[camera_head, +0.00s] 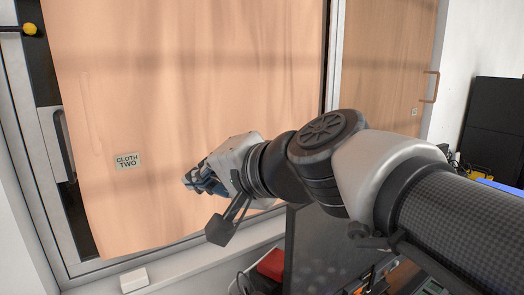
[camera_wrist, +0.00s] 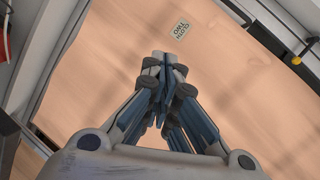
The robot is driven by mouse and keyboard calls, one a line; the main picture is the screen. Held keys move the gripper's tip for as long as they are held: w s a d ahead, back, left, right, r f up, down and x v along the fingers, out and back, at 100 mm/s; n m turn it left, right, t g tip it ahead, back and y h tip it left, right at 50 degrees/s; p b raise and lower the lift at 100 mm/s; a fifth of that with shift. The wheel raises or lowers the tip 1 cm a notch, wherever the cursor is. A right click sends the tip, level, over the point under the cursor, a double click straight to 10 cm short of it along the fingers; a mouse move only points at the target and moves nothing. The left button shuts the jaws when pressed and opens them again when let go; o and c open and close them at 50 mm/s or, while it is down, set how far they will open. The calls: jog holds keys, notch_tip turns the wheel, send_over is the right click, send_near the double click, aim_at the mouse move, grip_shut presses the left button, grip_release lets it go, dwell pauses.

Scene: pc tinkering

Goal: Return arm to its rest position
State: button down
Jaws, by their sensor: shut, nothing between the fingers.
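My gripper (camera_head: 192,181) is at the end of my arm, which reaches in from the right in the head view. The gripper is in front of a peach cloth panel labelled CLOTH TWO (camera_head: 180,80). In the wrist view, my gripper's fingers (camera_wrist: 165,60) are drawn together and empty. I cannot tell whether the fingertips touch the cloth.
A second peach panel (camera_head: 388,60) hangs at the right. A dark screen (camera_head: 312,250), a red item (camera_head: 272,264) and cables are below my arm. A black box (camera_head: 497,120) stands at the right wall. A yellow knob (camera_head: 30,29) is at the upper left.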

jog(key=s+d+f+n+g+h, duration=0.2)
jog(key=s+d+f+h, duration=0.3)
jog(key=s+d+f, duration=0.5)
jog(key=s+d+f+n+g+h, duration=0.2)
jog(key=s+d+f+h, duration=0.3)
jog(key=s+d+f, duration=0.4)
jog(key=d+f+g, duration=0.1)
jog(key=d+f, duration=0.4)
jog(key=f, duration=0.2)
jog(key=shift+s+d+n, duration=0.15)
jog(key=shift+s+n, duration=0.15)
jog(key=shift+s, duration=0.05)
